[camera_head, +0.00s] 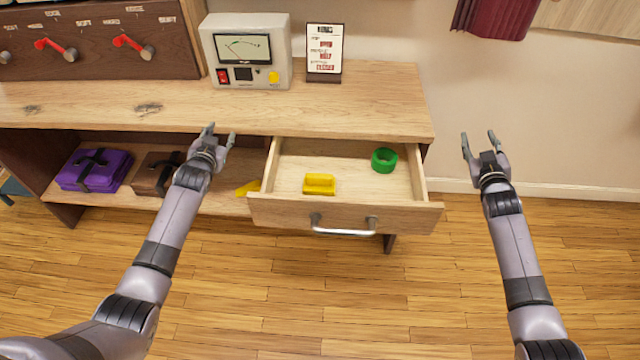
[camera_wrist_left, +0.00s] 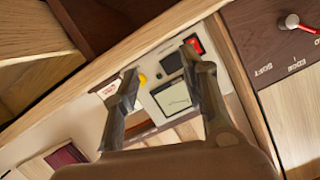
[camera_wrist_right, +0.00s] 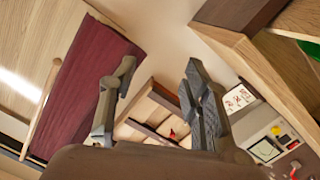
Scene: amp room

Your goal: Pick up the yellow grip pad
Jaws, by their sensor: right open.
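A yellow block-like pad (camera_head: 319,185) with a raised back edge lies in the open drawer (camera_head: 345,213), left of its middle. A second yellow piece (camera_head: 248,187) shows on the shelf just left of the drawer, partly hidden by it. My left gripper (camera_head: 219,133) is open and empty, up and left of the drawer near the table's front edge; its spread fingers also show in the left wrist view (camera_wrist_left: 160,66). My right gripper (camera_head: 479,146) is open and empty, right of the drawer and apart from it; its fingers show in the right wrist view (camera_wrist_right: 160,68).
A green ring (camera_head: 384,160) lies at the drawer's back right. The drawer's metal handle (camera_head: 343,230) sticks out in front. A meter box (camera_head: 247,52) and sign (camera_head: 325,53) stand on the table. A purple case (camera_head: 93,171) and brown case (camera_head: 157,174) are on the shelf.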

